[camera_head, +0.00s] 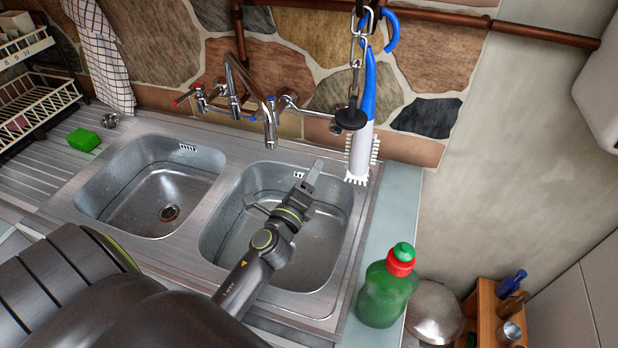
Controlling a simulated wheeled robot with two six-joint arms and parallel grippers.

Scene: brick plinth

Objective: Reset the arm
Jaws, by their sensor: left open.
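My left arm comes in from the lower left and reaches over the right basin (225,240) of the steel double sink. My left gripper (282,185) is open and empty above that basin. One finger points up toward the back rim and the other shows to the left, over the basin. My right gripper is not in view.
A mixer tap (268,122) stands behind the sink. A blue and white brush (362,145) hangs at the back right near a chain. A green bottle (384,290) with a red and green cap stands right of the sink. A green sponge (83,140) lies on the drainboard. The left basin (130,205) is empty.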

